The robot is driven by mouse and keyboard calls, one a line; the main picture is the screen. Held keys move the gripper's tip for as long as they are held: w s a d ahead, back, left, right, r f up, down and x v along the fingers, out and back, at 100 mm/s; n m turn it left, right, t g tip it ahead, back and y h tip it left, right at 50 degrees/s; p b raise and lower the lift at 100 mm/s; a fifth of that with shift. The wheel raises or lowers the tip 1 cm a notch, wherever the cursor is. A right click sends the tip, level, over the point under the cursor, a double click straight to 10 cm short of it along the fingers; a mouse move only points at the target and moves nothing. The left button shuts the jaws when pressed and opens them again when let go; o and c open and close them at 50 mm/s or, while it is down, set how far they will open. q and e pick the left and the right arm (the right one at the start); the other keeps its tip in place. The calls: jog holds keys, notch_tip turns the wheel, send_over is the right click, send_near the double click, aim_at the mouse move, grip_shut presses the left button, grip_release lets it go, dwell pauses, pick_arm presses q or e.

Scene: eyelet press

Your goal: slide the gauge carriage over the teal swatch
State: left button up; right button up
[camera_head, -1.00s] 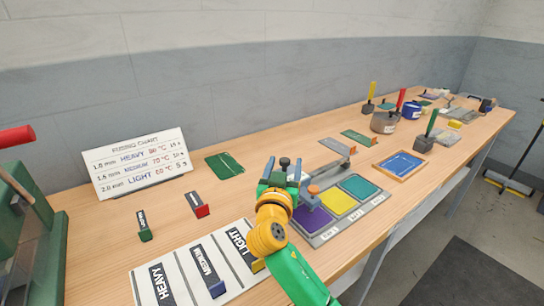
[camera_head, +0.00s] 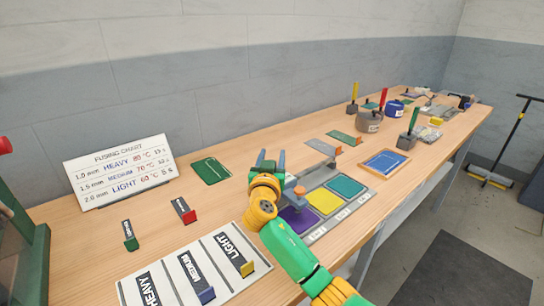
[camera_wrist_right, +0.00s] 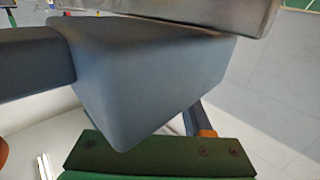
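The teal swatch (camera_head: 346,185) is at the far right end of a grey swatch board, beyond a yellow swatch (camera_head: 325,201) and a purple swatch (camera_head: 298,221). The gauge carriage (camera_head: 299,191), blue-grey with an orange knob, stands at the purple end, apart from the teal swatch. My left gripper is not in view.
A white mat (camera_head: 175,293) with HEAVY, MEDIUM and LIGHT lanes lies at the near left. A fusing chart (camera_head: 120,165) stands behind it. A blue tray (camera_head: 385,162) and pots lie farther right.

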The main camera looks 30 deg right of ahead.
grip_shut()
dwell(1.2)
